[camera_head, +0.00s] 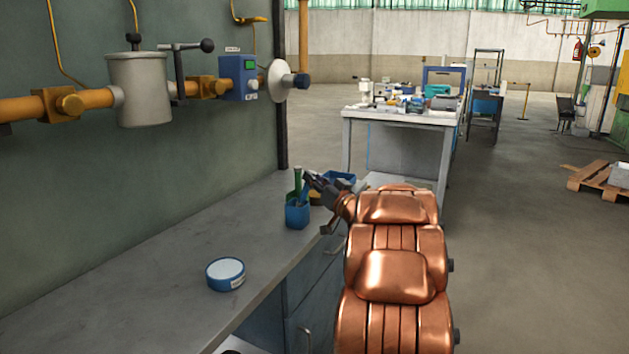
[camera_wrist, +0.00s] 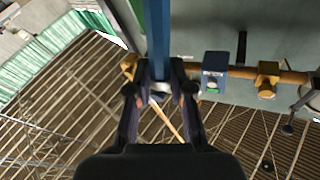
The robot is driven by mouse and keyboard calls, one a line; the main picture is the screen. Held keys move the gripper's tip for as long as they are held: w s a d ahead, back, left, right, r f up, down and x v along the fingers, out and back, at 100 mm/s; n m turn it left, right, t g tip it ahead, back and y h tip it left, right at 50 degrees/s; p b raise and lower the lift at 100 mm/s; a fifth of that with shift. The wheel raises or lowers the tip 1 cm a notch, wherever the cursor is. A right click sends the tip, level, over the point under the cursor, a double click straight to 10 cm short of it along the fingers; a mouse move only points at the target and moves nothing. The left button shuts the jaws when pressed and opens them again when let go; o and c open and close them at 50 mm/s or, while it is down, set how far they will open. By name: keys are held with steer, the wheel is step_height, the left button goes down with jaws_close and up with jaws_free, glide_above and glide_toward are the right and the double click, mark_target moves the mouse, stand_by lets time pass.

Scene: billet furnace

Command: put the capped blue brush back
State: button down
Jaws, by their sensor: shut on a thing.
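My gripper (camera_head: 308,180) reaches over the bench beside a blue cup (camera_head: 297,215). In the wrist view, my gripper (camera_wrist: 160,78) is shut on the blue brush (camera_wrist: 158,35), whose long blue shaft runs up out of the picture from between the fingers. In the head view, a short blue length of the brush (camera_head: 304,196) shows slanting below the fingertips, at the cup's mouth. I cannot tell whether its lower end is inside the cup. A green handle (camera_head: 297,178) stands upright in the cup. The brush's cap cannot be made out.
A round blue tin with a white top (camera_head: 226,273) sits nearer on the grey bench (camera_head: 160,290). A blue container (camera_head: 340,180) and a small yellow thing (camera_head: 316,198) lie by my gripper. Pipes with a valve handle (camera_head: 190,46) run along the wall above.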

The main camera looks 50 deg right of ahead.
steer(key=shift+f, duration=0.45)
steer(key=c, duration=1.1)
jaws_free()
steer(key=shift+o, duration=0.2)
steer(key=r+p+v, duration=0.1)
steer(key=p+v, duration=0.1)
steer(key=v, duration=1)
